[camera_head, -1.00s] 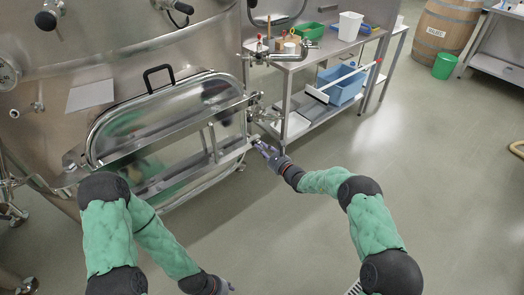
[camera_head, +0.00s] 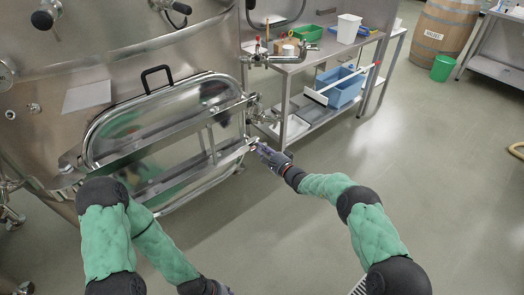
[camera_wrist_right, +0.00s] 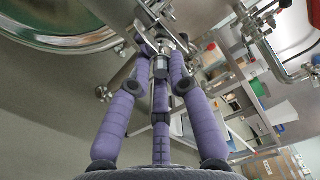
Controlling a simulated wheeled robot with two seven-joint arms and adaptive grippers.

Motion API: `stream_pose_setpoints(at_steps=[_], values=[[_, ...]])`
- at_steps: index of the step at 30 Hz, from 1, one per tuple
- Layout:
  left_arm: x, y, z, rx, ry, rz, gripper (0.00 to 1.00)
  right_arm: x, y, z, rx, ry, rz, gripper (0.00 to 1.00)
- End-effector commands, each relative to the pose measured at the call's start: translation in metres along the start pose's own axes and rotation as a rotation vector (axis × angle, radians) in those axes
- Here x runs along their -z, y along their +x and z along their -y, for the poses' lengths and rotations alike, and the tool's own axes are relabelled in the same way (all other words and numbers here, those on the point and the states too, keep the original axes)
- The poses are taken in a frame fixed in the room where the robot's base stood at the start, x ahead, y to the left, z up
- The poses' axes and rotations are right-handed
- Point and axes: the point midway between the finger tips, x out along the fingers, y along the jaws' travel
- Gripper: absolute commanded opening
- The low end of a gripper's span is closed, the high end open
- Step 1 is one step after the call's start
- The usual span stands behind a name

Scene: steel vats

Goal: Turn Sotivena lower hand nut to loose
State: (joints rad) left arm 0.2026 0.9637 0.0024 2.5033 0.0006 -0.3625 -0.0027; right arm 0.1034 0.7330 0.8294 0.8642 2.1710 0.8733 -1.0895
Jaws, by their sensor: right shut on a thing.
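The steel vat's oval manway door (camera_head: 165,115) is closed, with an upper crossbar (camera_head: 150,135) and a lower crossbar (camera_head: 190,178) across it. My right gripper (camera_head: 262,149) is at the right end of the lower crossbar. In the right wrist view its purple fingers (camera_wrist_right: 160,50) are shut around the metal lower hand nut (camera_wrist_right: 160,68), which they partly cover. The nut's turn position cannot be made out. My left gripper (camera_head: 222,288) is low at the bottom edge, away from the door, and its fingers are too small to read.
A steel bench (camera_head: 290,65) right of the vat holds a green bin (camera_head: 307,33) and a white container (camera_head: 348,28). A blue crate (camera_head: 342,88) sits on its lower shelf. A barrel (camera_head: 445,32) and green bucket (camera_head: 443,68) stand far back.

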Motion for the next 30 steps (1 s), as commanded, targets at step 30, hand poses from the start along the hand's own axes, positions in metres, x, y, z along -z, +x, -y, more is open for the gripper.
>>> stream_pose_setpoints(at_steps=[30], values=[[0.0000,0.0001,0.0000,0.000,0.000,0.000,0.40,0.0003,-0.0002,0.0024,-0.002,-0.965,0.004,0.00]])
